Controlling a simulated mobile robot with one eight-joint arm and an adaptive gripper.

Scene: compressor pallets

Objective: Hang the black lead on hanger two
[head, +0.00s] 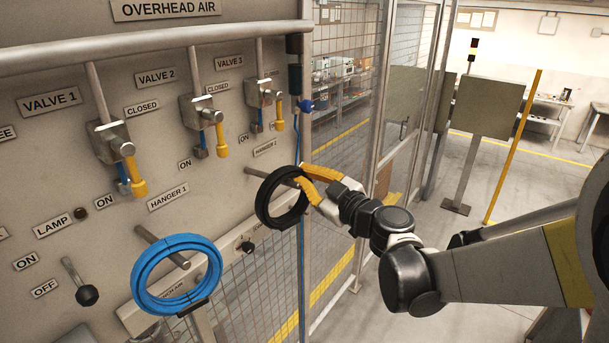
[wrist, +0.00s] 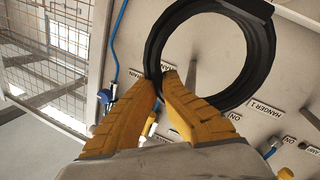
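The black lead (head: 263,206) is a coiled ring held up in front of the panel at hanger two. My gripper (head: 301,181), with yellow fingers, is shut on the ring's upper right edge in the head view. In the wrist view the fingertips (wrist: 165,76) pinch the lead (wrist: 153,52) at its lower left. Hanger two (head: 256,173) is a grey peg on the panel, below the HANGER 2 label (head: 265,148). A peg (wrist: 193,75) shows within the ring's opening in the wrist view. I cannot tell whether its end passes through the ring.
A blue coil (head: 146,283) hangs on hanger one (head: 158,243), to the lower left. Valve 3's yellow handle (head: 279,114) is just above hanger two. A mesh fence (head: 345,80) stands right of the panel. The floor further right is mostly open.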

